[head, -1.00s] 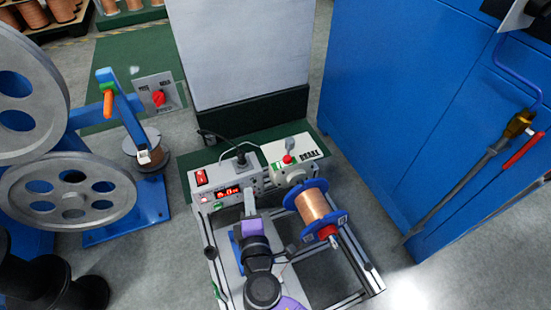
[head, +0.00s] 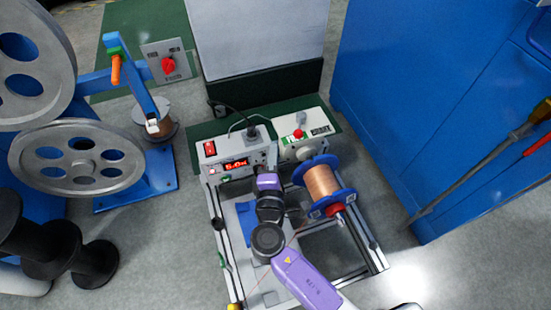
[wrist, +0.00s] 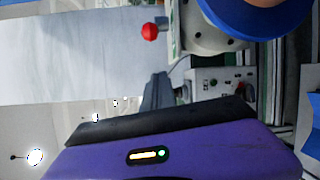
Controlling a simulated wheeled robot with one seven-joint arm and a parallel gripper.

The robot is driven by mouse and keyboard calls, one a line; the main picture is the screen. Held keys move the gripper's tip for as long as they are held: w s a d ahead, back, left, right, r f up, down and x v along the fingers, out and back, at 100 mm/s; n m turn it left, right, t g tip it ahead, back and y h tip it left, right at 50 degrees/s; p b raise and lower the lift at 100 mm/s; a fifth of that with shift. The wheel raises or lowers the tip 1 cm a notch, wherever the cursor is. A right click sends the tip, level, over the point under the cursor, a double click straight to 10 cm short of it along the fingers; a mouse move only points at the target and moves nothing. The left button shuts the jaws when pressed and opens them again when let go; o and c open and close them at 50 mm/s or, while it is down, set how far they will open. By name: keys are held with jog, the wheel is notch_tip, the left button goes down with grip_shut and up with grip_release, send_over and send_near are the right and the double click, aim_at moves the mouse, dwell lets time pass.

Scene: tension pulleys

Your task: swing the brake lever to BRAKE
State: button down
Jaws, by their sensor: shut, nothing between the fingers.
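The brake lever appears to be the short arm with a red ball knob (head: 299,134) on the pale control box (head: 290,150) behind the copper spool; its label is too small to read. In the wrist view the red knob (wrist: 150,31) stands out to the left of the grey housing (wrist: 205,38). My gripper (head: 262,168) is in front of the metering box, left of and nearer than the knob, apart from it. In the wrist view my gripper's dark fingers (wrist: 156,92) are together and empty, below the knob.
The metering box (head: 234,165) with a red display stands left of the lever box. A copper spool (head: 323,183) with blue flanges sits close to its right front. A black plug and cable (head: 250,132) rise behind. A blue cabinet (head: 425,110) stands at right.

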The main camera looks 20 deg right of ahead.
aim_at(300, 126)
jog(key=w+d+b, duration=0.1)
jog(key=w+d, duration=0.3)
jog(key=shift+s+d+r, duration=0.2)
jog(key=shift+s+d, duration=0.3)
jog(key=shift+d, duration=0.1)
jog(key=shift+d, duration=0.1)
